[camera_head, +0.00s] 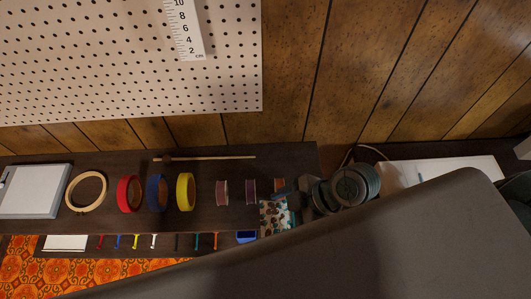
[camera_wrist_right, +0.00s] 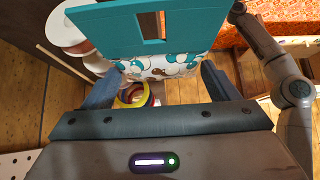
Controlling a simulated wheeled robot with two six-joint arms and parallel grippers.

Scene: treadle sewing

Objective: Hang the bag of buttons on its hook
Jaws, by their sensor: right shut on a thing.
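The bag of buttons (camera_head: 274,217) is a white pouch with teal and brown spots, at the right end of the dark shelf in the head view. In the right wrist view the bag (camera_wrist_right: 165,66) has a teal header (camera_wrist_right: 125,32) with a slot. My right gripper (camera_head: 284,200) is shut on the bag, with a dark blue finger on each side of it in the wrist view. Several small coloured hook-like pieces, including a teal one (camera_head: 197,240), line a strip below the shelf. I cannot tell which is the bag's hook. My left gripper is not in view.
The dark shelf (camera_head: 215,213) carries a grey-white flat box (camera_head: 35,190), a wooden hoop (camera_head: 71,203), red (camera_head: 123,193), blue (camera_head: 151,192) and yellow (camera_head: 180,191) rolls, small spools (camera_head: 222,193) and a wooden rod (camera_head: 215,157). A pegboard (camera_head: 90,60) with a ruler (camera_head: 186,30) is above.

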